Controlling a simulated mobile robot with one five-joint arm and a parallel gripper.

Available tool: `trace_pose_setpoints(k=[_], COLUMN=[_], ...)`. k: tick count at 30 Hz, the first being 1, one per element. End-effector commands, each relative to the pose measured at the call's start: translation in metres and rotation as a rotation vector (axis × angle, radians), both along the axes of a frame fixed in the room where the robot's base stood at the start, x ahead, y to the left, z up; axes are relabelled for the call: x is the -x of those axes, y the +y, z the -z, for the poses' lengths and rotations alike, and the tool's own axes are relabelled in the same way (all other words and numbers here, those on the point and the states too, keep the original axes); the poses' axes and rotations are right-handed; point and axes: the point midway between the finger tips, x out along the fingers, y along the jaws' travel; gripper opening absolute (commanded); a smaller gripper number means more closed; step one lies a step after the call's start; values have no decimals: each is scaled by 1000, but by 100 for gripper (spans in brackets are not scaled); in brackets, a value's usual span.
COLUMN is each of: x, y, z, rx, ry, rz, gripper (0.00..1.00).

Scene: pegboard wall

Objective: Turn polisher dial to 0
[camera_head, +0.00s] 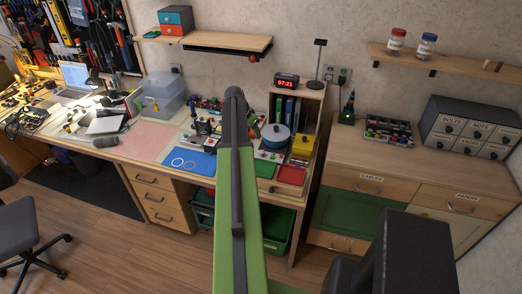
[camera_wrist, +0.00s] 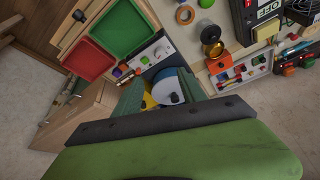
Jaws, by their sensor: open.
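The polisher, with its round blue-grey disc (camera_head: 277,133), stands on the bench right of my arm in the head view. In front of it is a pale panel (camera_head: 270,155) with small knobs, too small to read. My arm hides part of the bench in the head view, and the fingertips cannot be made out there.
A red tray (camera_head: 291,176) and green tray (camera_head: 265,170) lie at the bench front. A yellow box (camera_head: 303,145) stands right of the disc. A blue mat (camera_head: 189,162) lies left of my arm. A shelf unit with a clock (camera_head: 287,80) stands behind.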

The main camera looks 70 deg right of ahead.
Motion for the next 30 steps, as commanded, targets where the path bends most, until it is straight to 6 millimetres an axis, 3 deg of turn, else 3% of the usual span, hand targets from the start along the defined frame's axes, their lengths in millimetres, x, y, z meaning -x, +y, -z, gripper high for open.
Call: trace_pose_setpoints(k=[8, 24, 30], x=[3, 18, 21], y=[-9, -52, -62], z=[32, 144, 163], rx=[-1, -1, -1], ry=[0, 0, 0], rz=[-1, -2, -2], gripper=[48, 48, 48])
